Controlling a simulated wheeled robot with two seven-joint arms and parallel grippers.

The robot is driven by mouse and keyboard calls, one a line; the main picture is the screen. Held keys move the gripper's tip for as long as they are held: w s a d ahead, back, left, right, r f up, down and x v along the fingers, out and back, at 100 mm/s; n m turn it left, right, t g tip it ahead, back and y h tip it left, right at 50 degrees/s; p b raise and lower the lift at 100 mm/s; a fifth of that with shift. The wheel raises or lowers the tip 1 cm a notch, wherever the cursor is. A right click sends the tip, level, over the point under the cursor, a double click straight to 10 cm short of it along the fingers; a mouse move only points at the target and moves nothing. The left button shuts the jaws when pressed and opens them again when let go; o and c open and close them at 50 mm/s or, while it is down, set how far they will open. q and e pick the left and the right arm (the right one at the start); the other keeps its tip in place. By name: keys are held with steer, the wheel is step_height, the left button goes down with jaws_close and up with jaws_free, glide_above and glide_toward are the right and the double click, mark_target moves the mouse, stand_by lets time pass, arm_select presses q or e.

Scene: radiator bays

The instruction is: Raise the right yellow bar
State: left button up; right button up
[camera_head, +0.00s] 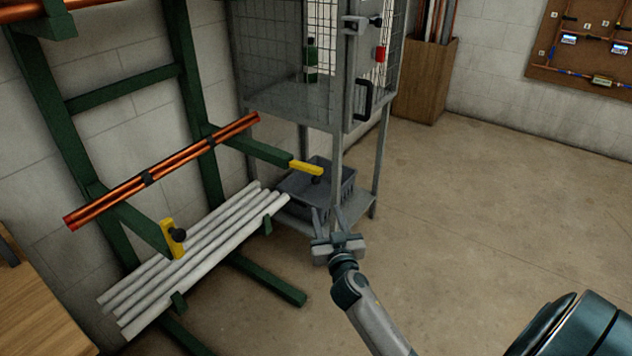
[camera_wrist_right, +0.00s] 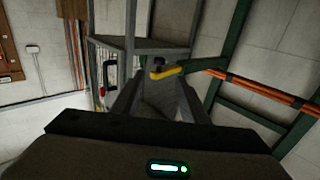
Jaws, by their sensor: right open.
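The right yellow bar (camera_head: 306,168) lies about flat at the end of the right green rack arm (camera_head: 258,149), with a black knob near its outer end. In the right wrist view the bar (camera_wrist_right: 172,72) and its knob (camera_wrist_right: 157,64) show just beyond my fingertips. My right gripper (camera_head: 326,212) is open and empty, below and a little right of the bar in the head view, apart from it as far as I can tell. The left yellow bar (camera_head: 168,240) stands upright at the end of the left rack arm. My left gripper is not in view.
Copper pipes (camera_head: 160,173) lie across the rack arms. White pipes (camera_head: 195,258) lie on the lower arms. A grey bin (camera_head: 343,190) sits under the wire cage cabinet (camera_head: 345,75), whose legs stand close behind my gripper. The floor to the right is clear.

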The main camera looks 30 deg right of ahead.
mark_target(316, 183)
steer(key=x, duration=1)
steer(key=shift+d+r, duration=0.1)
steer(key=x, duration=0.4)
steer(key=shift+w+d, duration=0.1)
steer(key=shift+w, duration=0.25)
steer(key=shift+w+d, duration=0.25)
steer(key=shift+w, duration=0.25)
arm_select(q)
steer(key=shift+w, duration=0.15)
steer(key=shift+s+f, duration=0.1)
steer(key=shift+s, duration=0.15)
arm_select(e)
jaws_close()
